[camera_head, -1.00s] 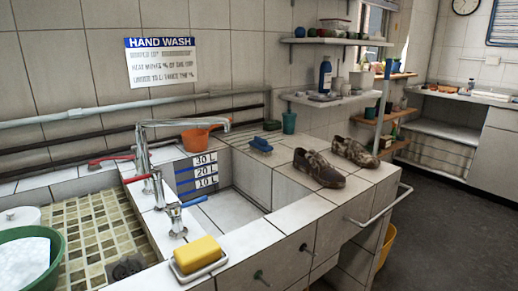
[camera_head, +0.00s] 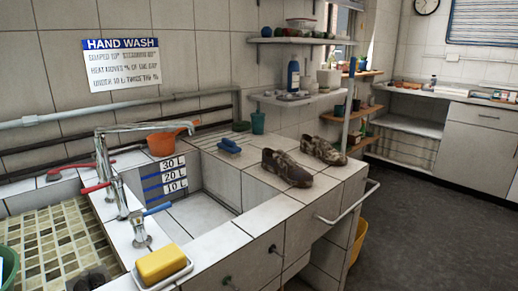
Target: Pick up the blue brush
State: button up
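The blue brush (camera_head: 228,145) lies on the tiled counter behind the sink basin, left of a pair of brown patterned shoes (camera_head: 287,168). Its bristles are too small to make out clearly.
The sink (camera_head: 205,212) with taps (camera_head: 122,198) lies in front of the brush. An orange pot (camera_head: 163,143) and a green cup (camera_head: 258,122) stand near the wall. A yellow soap (camera_head: 161,262) sits at the front edge. Open floor (camera_head: 440,220) lies to the right.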

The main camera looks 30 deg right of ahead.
aim_at(228, 147)
jog(key=l+z, duration=0.1)
jog(key=z, duration=1.45)
jog(key=i+z, duration=0.45)
jog(key=i, duration=0.15)
jog(key=i+z, duration=0.45)
jog(key=i, duration=0.15)
jog(key=i+z, duration=0.4)
jog(key=i, duration=0.2)
jog(key=i+j+z, duration=0.2)
jog(key=i+z, duration=0.25)
jog(key=i, duration=0.15)
jog(key=i+l+z, duration=0.1)
jog(key=i+z, duration=0.45)
jog(key=z, duration=0.25)
jog(key=i+z, duration=0.4)
jog(key=i+u, duration=0.2)
jog(key=u, duration=4.1)
jog(key=i+j, duration=0.15)
jog(key=j, duration=0.25)
jog(key=i+j+u, duration=0.15)
jog(key=j, duration=0.2)
jog(key=i+j, duration=0.15)
jog(key=j, duration=0.25)
